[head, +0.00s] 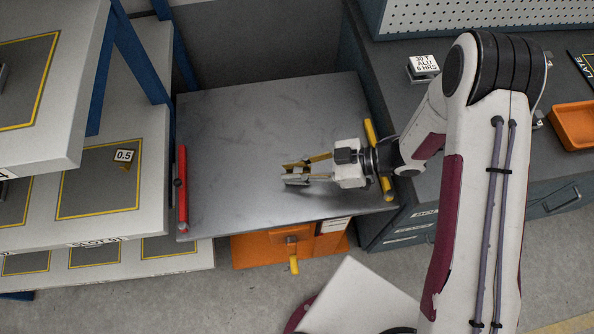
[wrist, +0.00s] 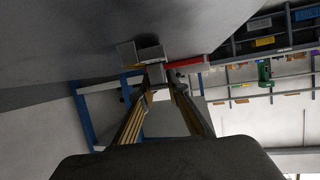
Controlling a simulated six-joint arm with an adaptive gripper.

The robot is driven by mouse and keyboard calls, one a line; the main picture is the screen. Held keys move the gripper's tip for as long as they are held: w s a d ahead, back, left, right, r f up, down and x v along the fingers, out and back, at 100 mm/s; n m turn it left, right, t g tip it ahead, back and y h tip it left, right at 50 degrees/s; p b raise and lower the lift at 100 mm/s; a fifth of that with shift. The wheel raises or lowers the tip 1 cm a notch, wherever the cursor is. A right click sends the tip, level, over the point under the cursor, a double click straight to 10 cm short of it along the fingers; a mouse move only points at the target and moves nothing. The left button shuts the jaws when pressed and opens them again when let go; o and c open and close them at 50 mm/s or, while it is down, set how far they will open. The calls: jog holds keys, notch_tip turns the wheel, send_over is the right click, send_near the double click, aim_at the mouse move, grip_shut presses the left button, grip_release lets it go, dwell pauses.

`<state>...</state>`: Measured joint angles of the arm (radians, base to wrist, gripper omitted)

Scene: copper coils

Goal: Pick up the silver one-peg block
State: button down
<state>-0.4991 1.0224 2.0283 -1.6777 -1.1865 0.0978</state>
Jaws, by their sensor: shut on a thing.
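My gripper (head: 290,173) reaches left from the right side, low over the bare grey metal table. It is shut on a small silver block (head: 297,181) at its fingertips. In the wrist view the two long yellow-edged fingers of my gripper (wrist: 158,75) come together on the block (wrist: 150,53), whose grey faces show just beyond the tips. Its peg cannot be made out clearly in either view. I cannot tell for sure whether the block touches the table.
The table (head: 235,135) is otherwise clear, with a red bar (head: 182,190) at its left edge and a yellow bar (head: 378,160) at its right. Left stand shelves with a small block marked 0.5 (head: 123,156). A labelled block (head: 423,67) and orange tray (head: 572,125) are right.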

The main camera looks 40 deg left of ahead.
jog(key=shift+r, duration=0.25)
jog(key=shift+r, duration=4.8)
